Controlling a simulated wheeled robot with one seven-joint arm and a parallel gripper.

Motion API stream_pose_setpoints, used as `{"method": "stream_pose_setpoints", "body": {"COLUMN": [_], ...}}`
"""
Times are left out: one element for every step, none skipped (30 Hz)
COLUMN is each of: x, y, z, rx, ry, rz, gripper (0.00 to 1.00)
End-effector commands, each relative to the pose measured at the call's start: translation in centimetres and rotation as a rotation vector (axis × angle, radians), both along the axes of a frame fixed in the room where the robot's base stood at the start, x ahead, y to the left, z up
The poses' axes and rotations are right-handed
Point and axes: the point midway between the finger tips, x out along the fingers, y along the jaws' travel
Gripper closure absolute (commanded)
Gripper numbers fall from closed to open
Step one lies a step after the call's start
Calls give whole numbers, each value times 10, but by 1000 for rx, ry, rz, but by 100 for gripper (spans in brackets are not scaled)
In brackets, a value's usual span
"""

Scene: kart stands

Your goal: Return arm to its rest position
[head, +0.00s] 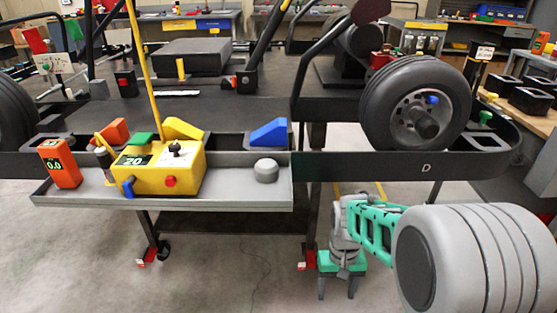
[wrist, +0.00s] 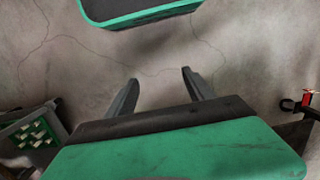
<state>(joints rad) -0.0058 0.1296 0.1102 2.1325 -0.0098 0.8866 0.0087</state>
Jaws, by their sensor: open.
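My arm reaches down at the right of the head view, with a grey joint and a green lattice link that are mine. My gripper (head: 337,288) hangs low in front of the kart stand, its two dark fingers pointing down.
The kart stand's grey tray (head: 240,196) juts out to the left above my gripper. It bears a yellow control box (head: 160,170), an orange meter (head: 60,164) and a grey knob (head: 266,170). A wheel (head: 416,105) stands at the right. Open floor lies below.

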Motion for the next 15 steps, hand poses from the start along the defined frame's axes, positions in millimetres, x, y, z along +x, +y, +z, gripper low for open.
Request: {"method": "stream_pose_setpoints", "body": {"x": [-1, -2, -4, -6, -8, -12, -15, -18, -23, -26, -30, -35, -39, -42, -47], "y": [0, 0, 0, 0, 0, 0, 0, 0, 0, 0, 0, 0, 0, -1, -1], "z": [43, 61, 87, 108, 131, 162, 186, 209, 238, 259, 280, 308, 328, 346, 367], "rx": [0, -1, -1, -1, 0, -1, -1, -1, -2, -2, -1, -2, -2, -2, -3], "ry": [-26, -39, -60, -77, -96, -122, -143, -164, -190, -210, -231, -258, -278, -298, -321], "rz": [0, 1, 1, 1, 2, 2, 2, 2, 3, 3, 4, 4, 5, 5, 6], "gripper": [38, 38, 38, 38, 38, 38, 38, 38, 38, 38, 38, 38, 38, 38, 38]}}
